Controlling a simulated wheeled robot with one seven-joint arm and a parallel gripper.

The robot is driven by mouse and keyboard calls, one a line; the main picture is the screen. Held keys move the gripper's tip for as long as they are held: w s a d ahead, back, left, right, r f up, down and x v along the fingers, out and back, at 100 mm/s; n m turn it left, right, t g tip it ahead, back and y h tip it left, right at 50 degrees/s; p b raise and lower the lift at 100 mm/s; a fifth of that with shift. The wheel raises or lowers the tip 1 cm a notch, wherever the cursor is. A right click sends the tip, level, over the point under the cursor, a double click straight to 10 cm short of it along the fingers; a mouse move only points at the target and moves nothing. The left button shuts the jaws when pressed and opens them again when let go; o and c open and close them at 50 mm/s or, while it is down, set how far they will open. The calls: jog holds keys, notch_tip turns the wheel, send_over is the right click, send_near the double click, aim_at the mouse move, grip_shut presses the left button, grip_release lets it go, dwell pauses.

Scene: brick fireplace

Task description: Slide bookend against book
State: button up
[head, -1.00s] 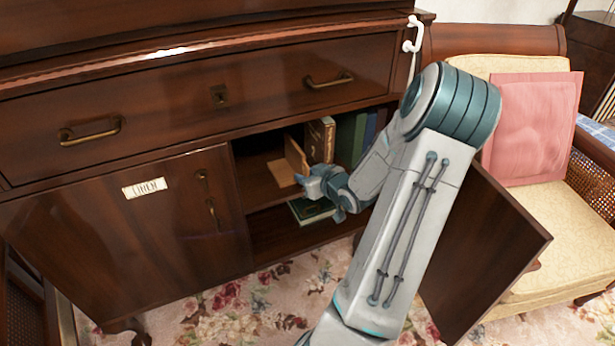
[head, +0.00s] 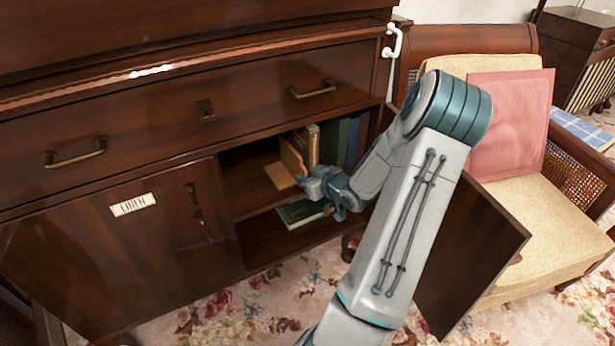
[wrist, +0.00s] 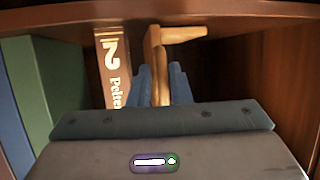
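The light wooden bookend (head: 291,162), an upright plate with a flat foot, stands on the upper shelf inside the open cabinet. It also shows in the wrist view (wrist: 155,45). The brown book (head: 313,143) stands upright to its right; its lettered spine shows in the wrist view (wrist: 113,72), on the other side. A narrow dark gap separates bookend and book in the wrist view. My gripper (head: 306,180) reaches into the cabinet. In the wrist view its blue fingers (wrist: 161,88) lie on both sides of the bookend plate, closed on it.
Green and blue books (head: 346,140) stand right of the brown book. A green book (head: 303,212) lies on the lower shelf. The open cabinet door (head: 470,255) is right of my arm; a closed door (head: 120,255) is left. The upper shelf left of the bookend is clear.

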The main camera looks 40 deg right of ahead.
jog(key=shift+o, duration=0.8)
jog(key=p+v, duration=0.4)
jog(key=v, duration=0.9)
jog(key=shift+s+r+p, duration=0.25)
jog(key=shift+s+p, duration=0.1)
jog(key=shift+s, duration=0.05)
jog(key=shift+w+a, duration=0.1)
